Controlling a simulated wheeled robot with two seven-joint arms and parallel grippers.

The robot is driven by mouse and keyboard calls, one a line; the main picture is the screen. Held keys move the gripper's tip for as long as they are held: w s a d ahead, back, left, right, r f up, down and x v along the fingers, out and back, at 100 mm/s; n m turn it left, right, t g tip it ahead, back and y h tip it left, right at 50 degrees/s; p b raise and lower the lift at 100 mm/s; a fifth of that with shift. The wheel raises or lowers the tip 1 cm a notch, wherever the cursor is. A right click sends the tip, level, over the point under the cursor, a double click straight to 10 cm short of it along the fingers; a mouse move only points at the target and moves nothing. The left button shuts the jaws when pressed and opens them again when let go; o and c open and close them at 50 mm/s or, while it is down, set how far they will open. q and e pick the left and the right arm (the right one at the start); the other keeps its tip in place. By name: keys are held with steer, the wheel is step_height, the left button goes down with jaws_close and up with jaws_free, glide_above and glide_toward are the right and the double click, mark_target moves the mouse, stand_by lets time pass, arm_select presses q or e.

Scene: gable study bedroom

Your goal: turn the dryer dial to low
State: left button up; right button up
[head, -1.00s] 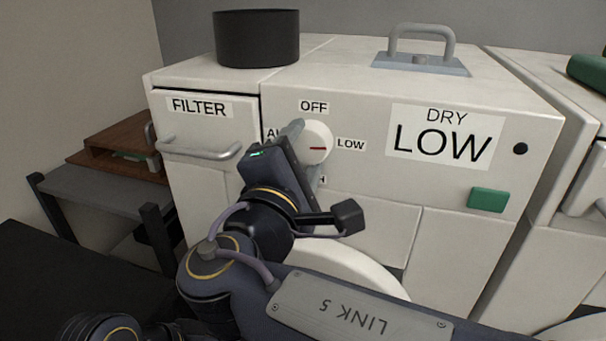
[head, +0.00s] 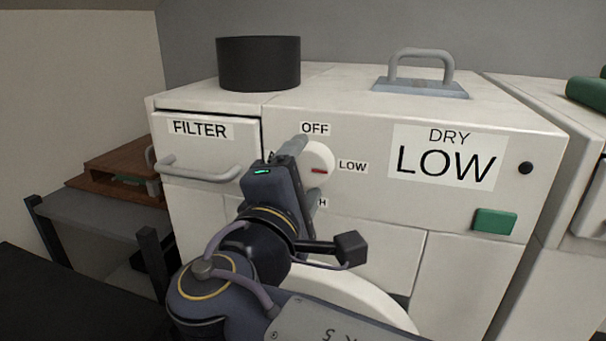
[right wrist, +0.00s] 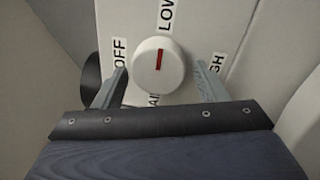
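The round white dial (head: 319,158) is on the white dryer's front (head: 468,215). Its red mark points to LOW in the head view. In the right wrist view the dial (right wrist: 158,75) is plain, with its red mark up towards LOW. My right gripper (head: 305,168) is in front of the dial. Its two fingers (right wrist: 162,82) stand on opposite sides of the dial, open, with gaps between them and the dial. The AUTO label is mostly hidden by the gripper in the head view; HIGH is partly hidden. My left gripper is not in view.
A sign (head: 447,158) reads DRY LOW, with a green button (head: 494,221) below it. A filter drawer with a handle (head: 200,172) is left of the dial. A black cylinder (head: 258,64) and a grey handle (head: 420,88) are on top.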

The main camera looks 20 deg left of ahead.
steer(key=shift+o, duration=0.5)
steer(key=s, duration=0.7)
steer(key=shift+s+f+p, duration=0.35)
steer(key=shift+s, duration=0.05)
steer(key=shift+a, duration=0.15)
